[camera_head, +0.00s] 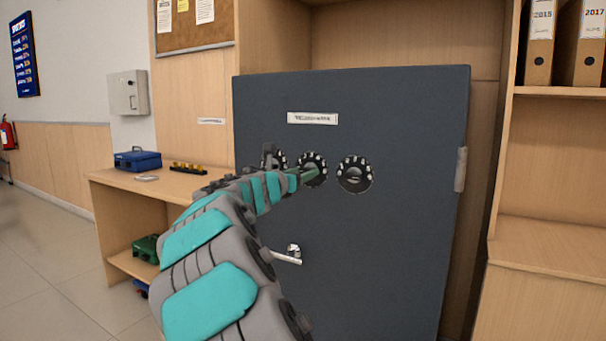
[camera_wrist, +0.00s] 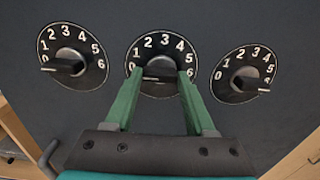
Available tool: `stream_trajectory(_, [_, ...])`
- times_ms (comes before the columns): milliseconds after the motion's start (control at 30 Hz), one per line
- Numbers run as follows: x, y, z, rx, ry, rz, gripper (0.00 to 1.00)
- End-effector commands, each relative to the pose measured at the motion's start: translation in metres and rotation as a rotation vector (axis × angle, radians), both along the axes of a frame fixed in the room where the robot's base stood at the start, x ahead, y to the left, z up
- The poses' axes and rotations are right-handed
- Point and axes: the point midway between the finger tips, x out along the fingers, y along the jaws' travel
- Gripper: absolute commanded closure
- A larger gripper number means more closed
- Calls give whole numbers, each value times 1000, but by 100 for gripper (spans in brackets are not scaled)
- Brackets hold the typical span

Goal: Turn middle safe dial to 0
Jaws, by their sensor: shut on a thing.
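The middle safe dial (camera_wrist: 162,44) is a round black disc with white numbers from 0 to 6 and a dark bar knob. It sits between two like dials on the grey safe door (camera_head: 400,110), and its face also shows in the head view (camera_head: 314,158). My gripper (camera_wrist: 158,78), with two green fingers, is shut on the middle dial's knob, one finger at each side. In the head view my gripper (camera_head: 306,174) reaches the middle dial from the left. The knob bar lies roughly level; the fingers partly cover its ends, so I cannot tell its exact number.
The left dial (camera_wrist: 72,48) and right dial (camera_wrist: 245,70) stand close on either side. A silver door handle (camera_head: 287,257) sits below the dials. A wooden counter with a blue box (camera_head: 138,160) is at the left; shelves with binders (camera_head: 540,45) are at the right.

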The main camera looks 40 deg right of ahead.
Motion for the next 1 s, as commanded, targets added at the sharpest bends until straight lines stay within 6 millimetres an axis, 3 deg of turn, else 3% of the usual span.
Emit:
stream_trajectory(233, [0, -1, -3, 3, 2, -1, 100])
stream_trajectory(267, [0, -1, -3, 3, 2, -1, 42])
stream_trajectory(500, [0, 0, -1, 2, 1, -1, 15])
stream_trajectory(767, [0, 1, -1, 1, 0, 0, 15])
stream_trajectory(1000, [-11, 28, 1, -2, -2, 3, 15])
